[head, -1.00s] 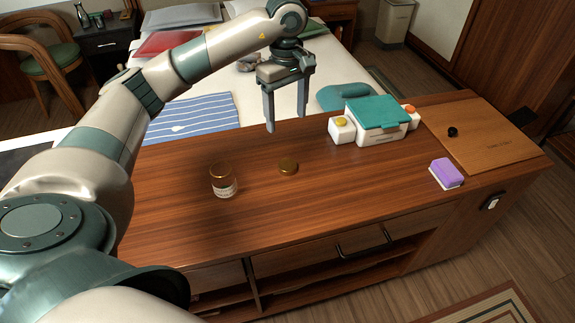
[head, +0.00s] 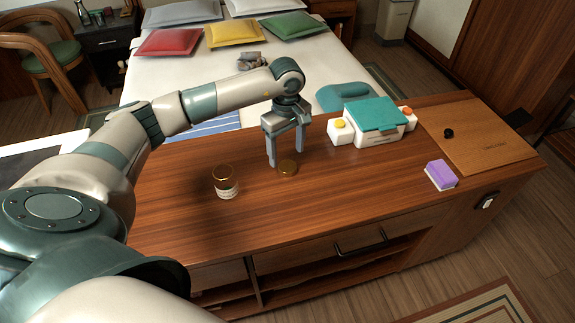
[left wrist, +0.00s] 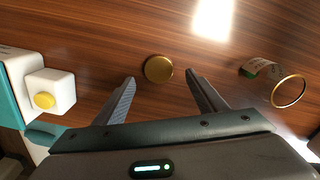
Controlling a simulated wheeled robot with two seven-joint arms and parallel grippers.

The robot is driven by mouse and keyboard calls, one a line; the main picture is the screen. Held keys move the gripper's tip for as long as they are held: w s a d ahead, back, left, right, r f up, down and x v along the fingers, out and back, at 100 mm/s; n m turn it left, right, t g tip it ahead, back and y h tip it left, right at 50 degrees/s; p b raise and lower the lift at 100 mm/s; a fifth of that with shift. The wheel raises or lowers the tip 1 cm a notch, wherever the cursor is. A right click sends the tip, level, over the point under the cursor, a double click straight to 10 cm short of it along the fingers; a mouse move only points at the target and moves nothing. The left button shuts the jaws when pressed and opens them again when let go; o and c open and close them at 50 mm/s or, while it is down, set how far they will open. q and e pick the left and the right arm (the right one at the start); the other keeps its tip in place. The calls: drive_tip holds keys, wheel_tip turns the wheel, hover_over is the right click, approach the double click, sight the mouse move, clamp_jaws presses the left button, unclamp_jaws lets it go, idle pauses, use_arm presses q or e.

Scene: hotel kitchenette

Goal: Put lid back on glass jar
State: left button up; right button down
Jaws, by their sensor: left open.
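The gold lid (head: 288,168) lies flat on the wooden counter; in the left wrist view the lid (left wrist: 158,68) sits just beyond and between the two fingertips. The glass jar (head: 226,183) stands upright and open to the left of the lid in the head view, with a gold rim and a paper label. The jar (left wrist: 285,88) also shows at the right in the left wrist view. My left gripper (head: 285,158) is open and empty, pointing down close to the lid. My right gripper is not in view.
On the counter (head: 330,205), a white box with a teal lid (head: 372,115) and a white block with a yellow button (head: 341,131) stand right of the lid. A purple sponge (head: 441,174) and a wooden board (head: 485,140) lie farther right. The counter in front is clear.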

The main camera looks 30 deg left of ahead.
sight(288, 166)
use_arm(q)
drive_tip(key=shift+f, duration=0.15)
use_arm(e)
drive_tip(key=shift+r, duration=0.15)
use_arm(q)
drive_tip(key=shift+f+p, duration=0.25)
drive_tip(key=shift+p, duration=0.15)
wheel_tip(288, 166, down, 4)
drive_tip(key=shift+d+r+p, duration=0.15)
drive_tip(key=shift+p, duration=0.85)
drive_tip(key=shift+f, duration=0.25)
drive_tip(key=shift+w+f, duration=0.1)
drive_tip(key=shift+f, duration=0.05)
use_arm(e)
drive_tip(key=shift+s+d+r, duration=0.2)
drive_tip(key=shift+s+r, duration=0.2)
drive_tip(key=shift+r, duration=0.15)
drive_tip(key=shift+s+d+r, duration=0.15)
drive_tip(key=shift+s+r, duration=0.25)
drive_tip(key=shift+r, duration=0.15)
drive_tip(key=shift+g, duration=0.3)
use_arm(q)
drive_tip(key=c, duration=1.1)
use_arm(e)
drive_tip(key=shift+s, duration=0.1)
